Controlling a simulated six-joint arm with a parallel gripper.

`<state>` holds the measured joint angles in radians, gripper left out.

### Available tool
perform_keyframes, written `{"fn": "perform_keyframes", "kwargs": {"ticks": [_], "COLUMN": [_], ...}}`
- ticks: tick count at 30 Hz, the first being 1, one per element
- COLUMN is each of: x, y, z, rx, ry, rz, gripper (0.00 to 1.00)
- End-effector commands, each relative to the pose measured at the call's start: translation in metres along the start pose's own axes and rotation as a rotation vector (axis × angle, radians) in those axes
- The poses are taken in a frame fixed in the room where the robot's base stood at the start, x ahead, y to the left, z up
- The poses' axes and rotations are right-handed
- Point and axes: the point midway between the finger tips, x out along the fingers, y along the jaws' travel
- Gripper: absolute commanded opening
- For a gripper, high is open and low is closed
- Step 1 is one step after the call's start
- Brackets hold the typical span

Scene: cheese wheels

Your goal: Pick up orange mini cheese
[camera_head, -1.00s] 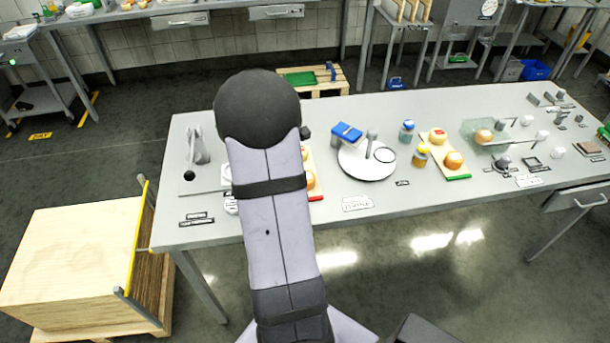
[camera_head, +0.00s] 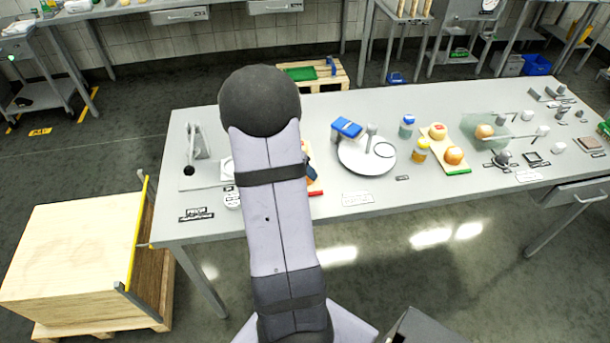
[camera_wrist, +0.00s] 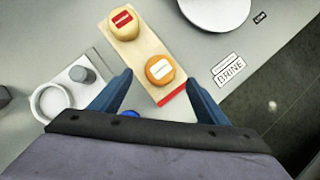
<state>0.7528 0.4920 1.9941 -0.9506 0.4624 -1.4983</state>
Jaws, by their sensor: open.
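In the wrist view an orange mini cheese (camera_wrist: 160,70) with a white label sits on the near part of a wooden board (camera_wrist: 140,52) with a red end. A paler yellow cheese (camera_wrist: 123,22) with a red label sits farther up the same board. My gripper (camera_wrist: 159,80) is open and empty, its blue fingertips to the left and right of the orange cheese, apart from it in the picture. The height gap is hard to judge. In the head view my arm hides most of this board (camera_head: 316,193), and a dark blue part of my gripper shows beside it.
A white round plate (camera_head: 352,160) with a post stands right of the board. A second board (camera_head: 459,171) with a green end holds two more cheeses. Small jars (camera_head: 406,127) stand between. A white tray with a round dish (camera_wrist: 48,102) lies left of my gripper.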

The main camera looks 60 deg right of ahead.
Motion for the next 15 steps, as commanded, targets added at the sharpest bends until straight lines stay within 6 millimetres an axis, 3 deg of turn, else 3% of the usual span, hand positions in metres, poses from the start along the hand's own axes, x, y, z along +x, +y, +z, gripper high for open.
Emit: {"fn": "perform_keyframes", "kwargs": {"ticks": [5, 15], "x": [0.007, 0.045], "y": [-0.001, -0.001], "z": [0.001, 0.001], "rx": [0.000, 0.001], "ry": [0.001, 0.001], "rz": [-0.002, -0.001], "gripper": [0.68, 0.68]}}
